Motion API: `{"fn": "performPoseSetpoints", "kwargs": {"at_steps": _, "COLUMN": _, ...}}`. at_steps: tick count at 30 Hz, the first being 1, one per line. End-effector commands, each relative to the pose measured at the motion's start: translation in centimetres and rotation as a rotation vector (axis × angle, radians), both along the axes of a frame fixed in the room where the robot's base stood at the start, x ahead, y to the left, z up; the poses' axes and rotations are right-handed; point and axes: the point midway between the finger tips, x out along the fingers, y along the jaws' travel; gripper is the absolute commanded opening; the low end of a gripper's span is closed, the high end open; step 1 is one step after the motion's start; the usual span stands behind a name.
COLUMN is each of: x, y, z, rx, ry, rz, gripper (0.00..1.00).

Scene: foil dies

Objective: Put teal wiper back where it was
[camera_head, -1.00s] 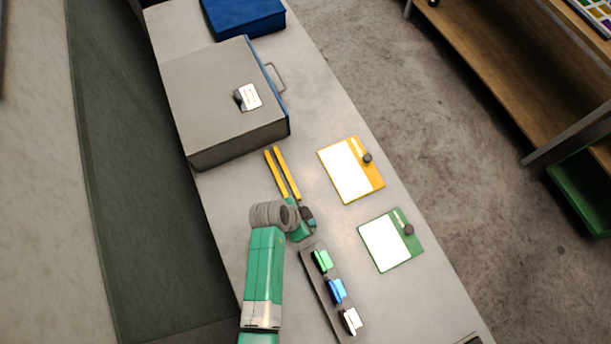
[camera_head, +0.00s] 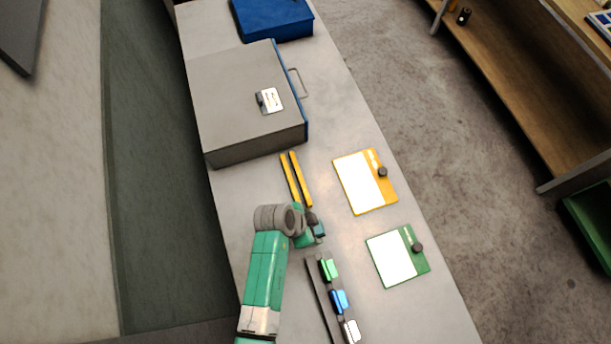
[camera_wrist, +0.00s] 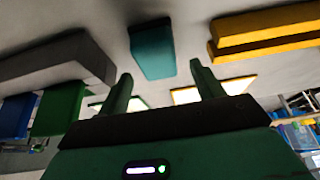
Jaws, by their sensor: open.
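The teal wiper (camera_wrist: 152,50) lies on the table surface, seen in the wrist view just beyond my fingertips and roughly in line with the gap between them. It also shows in the head view (camera_head: 319,230), partly hidden by my wrist. My gripper (camera_wrist: 160,72) is open, with nothing between its fingers. The dark rack (camera_wrist: 60,62) is at the left in the wrist view, apart from the wiper. A green wiper (camera_head: 329,269), a blue wiper (camera_head: 339,301) and a white wiper (camera_head: 351,331) are in a row along it.
Two yellow bars (camera_head: 297,180) lie just beyond my gripper. A yellow-edged board (camera_head: 363,182) and a green-edged board (camera_head: 396,257) lie to the right, each with a dark knob. A large grey case (camera_head: 248,100) and a blue box (camera_head: 272,18) stand at the far end.

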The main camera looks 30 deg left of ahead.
Motion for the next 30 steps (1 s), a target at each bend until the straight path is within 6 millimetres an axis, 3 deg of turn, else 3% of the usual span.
{"fn": "performPoseSetpoints", "kwargs": {"at_steps": 3, "x": -1.1, "y": 0.9, "z": 3.1, "rx": 0.002, "ry": -0.002, "rz": 0.001, "gripper": 0.66}}
{"fn": "performPoseSetpoints", "kwargs": {"at_steps": 10, "x": -2.7, "y": 2.1, "z": 7.3, "rx": 0.001, "ry": -0.001, "rz": 0.000, "gripper": 0.66}}
{"fn": "performPoseSetpoints", "kwargs": {"at_steps": 15, "x": -3.2, "y": 2.5, "z": 8.4, "rx": 0.000, "ry": 0.002, "rz": 0.000, "gripper": 0.66}}
{"fn": "performPoseSetpoints", "kwargs": {"at_steps": 25, "x": -3.1, "y": 2.5, "z": 8.5, "rx": 0.001, "ry": -0.001, "rz": 0.000, "gripper": 0.66}}
{"fn": "performPoseSetpoints", "kwargs": {"at_steps": 28, "x": -0.8, "y": 2.9, "z": 11.0, "rx": 0.041, "ry": -0.058, "rz": 0.033, "gripper": 0.66}}
{"fn": "performPoseSetpoints", "kwargs": {"at_steps": 29, "x": 0.7, "y": 3.1, "z": 12.6, "rx": 0.064, "ry": -0.096, "rz": 0.056, "gripper": 0.66}}
{"fn": "performPoseSetpoints", "kwargs": {"at_steps": 30, "x": 3.1, "y": 3.2, "z": 15.6, "rx": 0.095, "ry": -0.167, "rz": 0.097, "gripper": 0.66}}
